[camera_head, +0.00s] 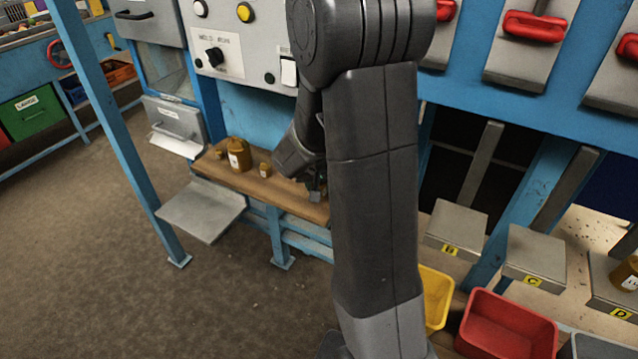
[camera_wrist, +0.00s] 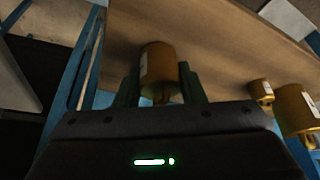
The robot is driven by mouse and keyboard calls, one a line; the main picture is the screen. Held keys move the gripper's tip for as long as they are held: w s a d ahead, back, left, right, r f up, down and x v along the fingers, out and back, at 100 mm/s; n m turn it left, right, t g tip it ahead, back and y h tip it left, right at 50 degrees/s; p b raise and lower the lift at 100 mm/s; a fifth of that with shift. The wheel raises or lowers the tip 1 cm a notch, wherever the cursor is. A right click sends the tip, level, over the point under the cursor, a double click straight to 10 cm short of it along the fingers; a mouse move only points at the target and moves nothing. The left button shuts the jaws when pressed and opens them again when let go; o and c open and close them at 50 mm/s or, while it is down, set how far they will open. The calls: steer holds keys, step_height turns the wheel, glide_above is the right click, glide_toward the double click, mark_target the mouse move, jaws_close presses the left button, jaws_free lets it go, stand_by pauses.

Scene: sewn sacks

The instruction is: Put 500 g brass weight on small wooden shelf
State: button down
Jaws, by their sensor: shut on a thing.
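A brass weight (camera_wrist: 158,65) with a pale label at its edge is between the two fingers of my gripper (camera_wrist: 160,78) in the wrist view. My gripper is shut on it. The label is too small to read. The small wooden shelf (camera_wrist: 215,45) lies behind the weight in that view; I cannot tell whether the weight touches it. In the head view my gripper (camera_head: 315,188) is at the right part of the shelf (camera_head: 245,184), partly behind my arm. The held weight is mostly hidden there.
A large labelled brass weight (camera_head: 238,155) and smaller ones (camera_head: 265,170) (camera_head: 219,154) stand on the shelf's left part. A grey metal plate (camera_head: 202,212) juts out below them. A blue post (camera_head: 115,120) stands in front at the left. Grey pans (camera_head: 457,230) are at the right.

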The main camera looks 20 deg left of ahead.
steer(key=shift+f, duration=0.15)
steer(key=c, duration=0.9)
jaws_free()
steer(key=shift+r, duration=0.4)
steer(key=v, duration=1.1)
steer(key=shift+s+r+p, duration=0.25)
steer(key=shift+s+p, duration=0.05)
steer(key=shift+p, duration=0.1)
